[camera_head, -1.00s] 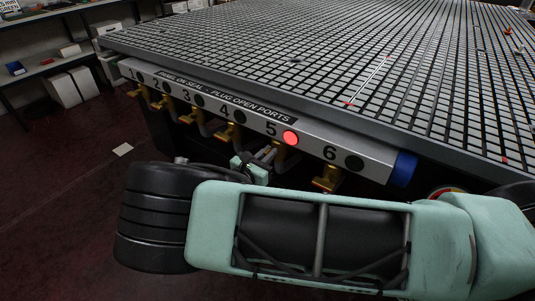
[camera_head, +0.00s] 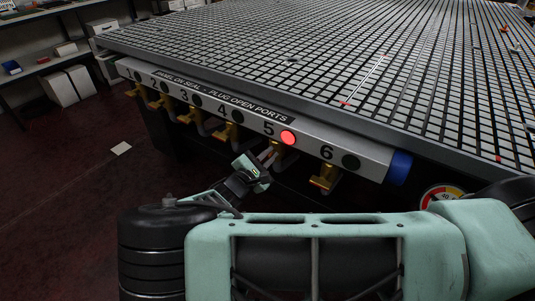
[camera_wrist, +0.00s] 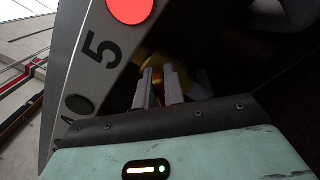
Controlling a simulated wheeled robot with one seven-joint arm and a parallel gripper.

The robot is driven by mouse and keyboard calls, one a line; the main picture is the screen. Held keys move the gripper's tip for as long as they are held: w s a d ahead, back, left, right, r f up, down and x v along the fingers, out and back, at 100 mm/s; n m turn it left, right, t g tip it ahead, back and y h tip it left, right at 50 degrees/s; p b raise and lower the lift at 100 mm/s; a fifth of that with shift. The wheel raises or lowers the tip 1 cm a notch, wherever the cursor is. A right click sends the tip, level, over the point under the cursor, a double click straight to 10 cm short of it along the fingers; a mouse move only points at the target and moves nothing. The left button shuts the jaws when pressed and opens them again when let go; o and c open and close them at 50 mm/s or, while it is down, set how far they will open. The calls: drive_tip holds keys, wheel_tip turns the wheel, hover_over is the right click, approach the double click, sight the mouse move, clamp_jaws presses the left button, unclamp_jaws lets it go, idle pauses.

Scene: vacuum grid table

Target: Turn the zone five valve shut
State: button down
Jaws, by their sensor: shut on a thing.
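The zone five valve (camera_wrist: 157,62) is a brass-yellow fitting under the rail, by the number 5 and a lit red round light (camera_head: 288,138). My gripper (camera_head: 270,155) reaches up to it from below in the head view. In the wrist view the two grey fingers of my gripper (camera_wrist: 160,86) are shut on the valve's handle, with yellow showing between and behind them. The fingers and the dark under the table hide most of the handle, so its exact angle cannot be told.
The zone six valve (camera_head: 325,178) hangs close by on the right, and the zone four valve (camera_head: 228,132) on the left. The grid tabletop (camera_head: 300,62) overhangs the rail. A blue end cap (camera_head: 400,168) closes the rail.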

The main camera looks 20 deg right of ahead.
drive_tip(key=m, duration=0.3)
drive_tip(key=f+m, duration=0.1)
drive_tip(key=m, duration=0.1)
drive_tip(key=shift+s+d, duration=0.1)
drive_tip(key=shift+s, duration=0.15)
drive_tip(key=shift+d+f+m+b, duration=0.15)
drive_tip(key=shift+m+b, duration=0.25)
drive_tip(key=shift+m, duration=0.8)
drive_tip(key=shift+a+f+m+b, duration=0.1)
drive_tip(key=shift+m+b, duration=0.25)
drive_tip(key=shift+m, duration=0.85)
drive_tip(key=c, duration=1.5)
unclamp_jaws()
drive_tip(key=v, duration=1.7)
drive_tip(key=shift+s+b, duration=0.2)
drive_tip(key=shift+b, duration=0.15)
